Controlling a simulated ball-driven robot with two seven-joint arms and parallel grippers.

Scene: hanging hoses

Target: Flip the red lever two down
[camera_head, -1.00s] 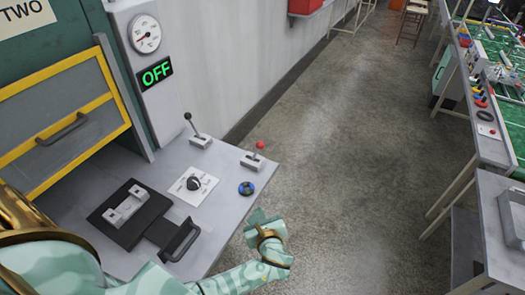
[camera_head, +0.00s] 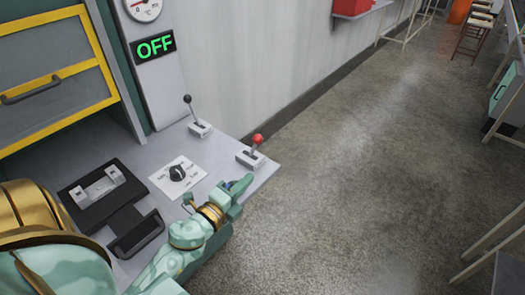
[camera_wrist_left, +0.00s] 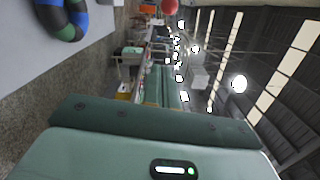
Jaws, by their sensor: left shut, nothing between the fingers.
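The red lever (camera_head: 256,142) has a red ball knob on a short stick. It rises from a small grey base at the right corner of the grey table (camera_head: 230,140), and its stick stands up. The red knob also shows at the top edge of the left wrist view (camera_wrist_left: 170,6). My left gripper (camera_head: 243,184) is shut and empty, just in front of the lever and apart from it, by the table's right edge. It partly hides a blue and green ring, which shows in the left wrist view (camera_wrist_left: 62,18). My right gripper is not in view.
A black-knobbed lever (camera_head: 193,112) stands left of the red one. A rotary dial (camera_head: 177,172) and a black device with a handle (camera_head: 105,200) lie on the table. A green "OFF" display (camera_head: 155,46) is on the panel. The floor to the right is open.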

